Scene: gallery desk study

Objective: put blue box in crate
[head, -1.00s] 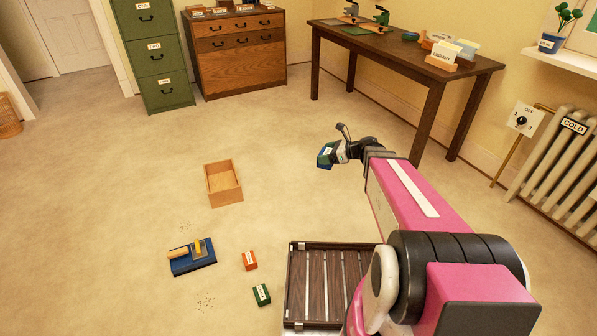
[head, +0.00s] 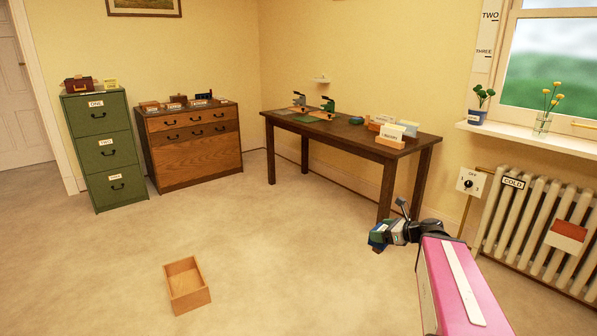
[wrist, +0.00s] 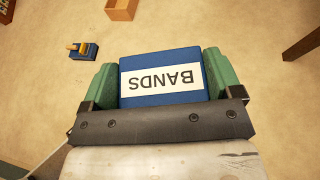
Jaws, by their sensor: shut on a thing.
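My gripper (wrist: 160,82) is shut on a blue box (wrist: 195,62) with a white label reading BANDS. Its green fingers press on both sides of the box in the wrist view. In the head view my gripper (head: 383,236) holds the box (head: 376,238) up above the floor at the right, in front of the dark desk. The crate could be the open wooden box (head: 203,299) on the floor at the lower left, which looks empty. It also shows at the top of the wrist view (wrist: 122,14). The box is well apart from it.
A dark desk (head: 365,140) with a card tray stands behind my gripper. A radiator (head: 535,225) is at the right. A green cabinet (head: 104,150) and wooden drawers (head: 195,160) stand at the back left.

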